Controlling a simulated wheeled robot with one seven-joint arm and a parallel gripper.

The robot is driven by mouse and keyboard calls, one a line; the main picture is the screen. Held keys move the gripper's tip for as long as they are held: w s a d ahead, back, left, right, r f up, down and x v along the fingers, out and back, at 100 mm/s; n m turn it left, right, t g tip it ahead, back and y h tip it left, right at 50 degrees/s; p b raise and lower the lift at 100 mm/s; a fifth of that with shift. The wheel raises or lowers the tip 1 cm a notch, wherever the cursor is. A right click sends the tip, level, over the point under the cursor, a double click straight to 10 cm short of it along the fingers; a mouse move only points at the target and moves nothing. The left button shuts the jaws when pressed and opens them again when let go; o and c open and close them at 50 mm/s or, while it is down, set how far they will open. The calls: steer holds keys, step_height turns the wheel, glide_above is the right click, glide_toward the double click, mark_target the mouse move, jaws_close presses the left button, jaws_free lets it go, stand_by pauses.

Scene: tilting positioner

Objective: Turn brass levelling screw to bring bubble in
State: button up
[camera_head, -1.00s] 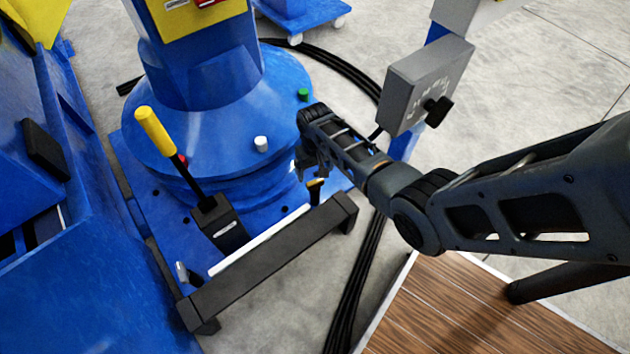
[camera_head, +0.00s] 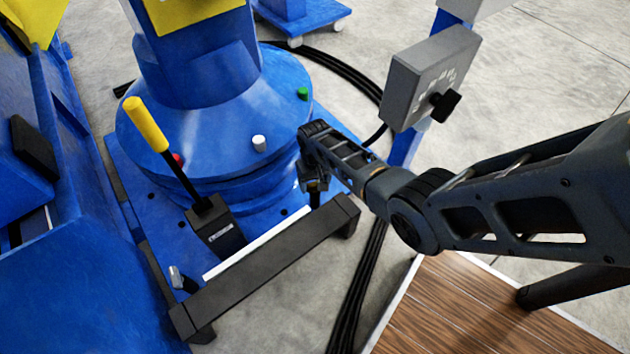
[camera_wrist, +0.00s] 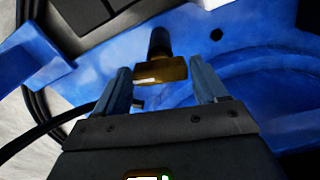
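The brass levelling screw shows in the wrist view as a brass head (camera_wrist: 160,71) with a dark cylindrical part beyond it. My gripper (camera_wrist: 158,76) has one finger on each side of this head. In the head view my gripper (camera_head: 313,186) points down at the right end of the blue base plate and mostly covers the screw. No bubble can be made out in either view.
A black bar (camera_head: 270,270) on feet stands before the plate, with a white strip behind it. A yellow-handled lever (camera_head: 147,125) rises at left. The blue round pedestal (camera_head: 215,125) is behind. A grey box (camera_head: 430,78) stands on a blue post near my arm.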

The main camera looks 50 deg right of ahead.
mark_target(315, 184)
steer(key=c, duration=0.7)
steer(key=shift+m, duration=0.7)
steer(key=o, duration=1.1)
step_height(315, 184, up, 8)
steer(key=p, duration=0.5)
steer(key=shift+f, duration=0.1)
